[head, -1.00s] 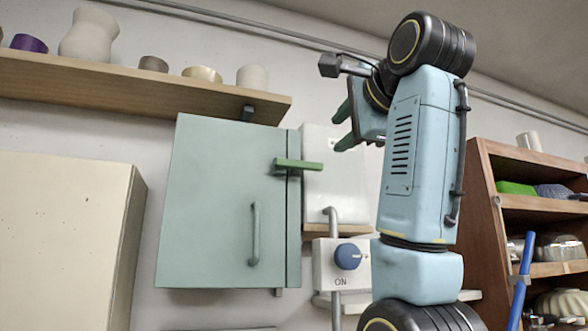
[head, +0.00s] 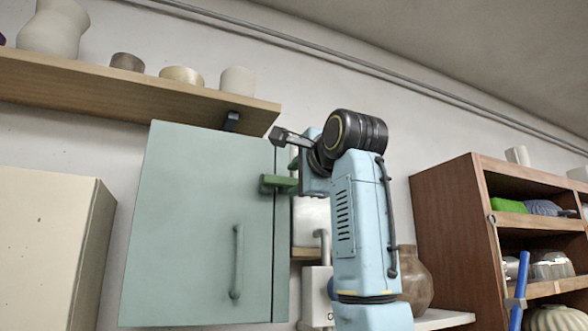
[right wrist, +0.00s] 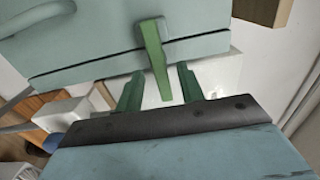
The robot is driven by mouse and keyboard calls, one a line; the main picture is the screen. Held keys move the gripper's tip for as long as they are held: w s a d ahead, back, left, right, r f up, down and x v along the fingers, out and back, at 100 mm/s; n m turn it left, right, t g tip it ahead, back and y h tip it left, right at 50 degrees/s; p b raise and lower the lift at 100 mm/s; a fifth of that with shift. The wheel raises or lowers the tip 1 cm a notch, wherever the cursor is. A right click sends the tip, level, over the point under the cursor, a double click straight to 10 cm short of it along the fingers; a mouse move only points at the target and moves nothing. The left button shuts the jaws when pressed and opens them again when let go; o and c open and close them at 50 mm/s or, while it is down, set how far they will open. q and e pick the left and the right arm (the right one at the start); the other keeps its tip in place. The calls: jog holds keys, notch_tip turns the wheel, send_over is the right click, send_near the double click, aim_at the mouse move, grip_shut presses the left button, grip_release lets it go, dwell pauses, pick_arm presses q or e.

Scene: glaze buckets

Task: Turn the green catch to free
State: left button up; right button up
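The green catch (head: 278,184) lies level across the right edge of the shut pale green cabinet door (head: 190,230). In the right wrist view the catch (right wrist: 153,50) crosses the dark seam between door and frame. My right gripper (right wrist: 160,72) is open, with one green finger on each side of the catch's free end. A gap shows on both sides, and the fingers do not appear to grip it. In the head view my right gripper (head: 295,170) is at the catch, its fingers partly hidden. My left gripper is not in view.
A wooden shelf (head: 120,97) with pots runs above the cabinet. A cream cabinet (head: 45,250) stands to the left. A switch box (head: 316,300) is partly hidden behind my right arm. A brown vase (head: 414,280) and a wooden rack (head: 450,215) stand to the right.

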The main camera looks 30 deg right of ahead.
jog(key=shift+w, duration=0.85)
jog(key=shift+s, duration=0.1)
jog(key=shift+c, duration=0.6)
grip_shut()
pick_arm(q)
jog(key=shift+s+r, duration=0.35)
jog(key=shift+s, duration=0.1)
